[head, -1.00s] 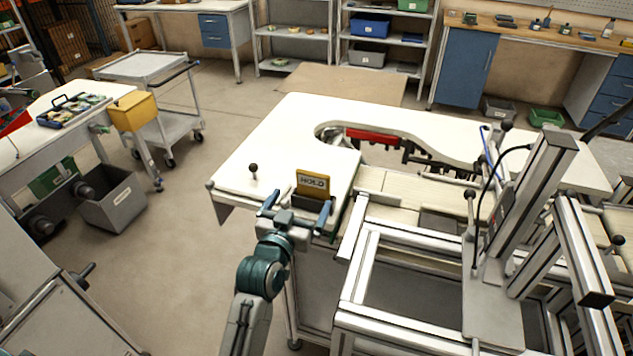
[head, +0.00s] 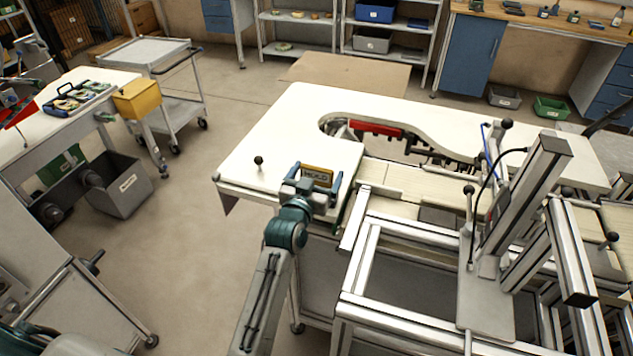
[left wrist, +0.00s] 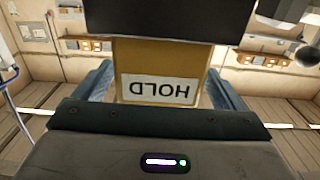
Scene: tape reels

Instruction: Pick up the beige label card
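The beige label card (head: 317,174), tan with a white HOLD label, is on the white table near its front edge. My left gripper (head: 315,183) is at the card, with one blue finger on each side of it. In the left wrist view the card (left wrist: 160,62) sits between the two fingers, its lettering upside down. A black block at the top of that view hides part of the card. The fingers look open; I see no clear grip on the card. My right gripper is not in view.
The white table (head: 275,135) has a black knob (head: 259,161) left of the card and a curved cutout behind. An aluminium frame (head: 365,265) with an upright column stands close on the right. Open floor lies to the left.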

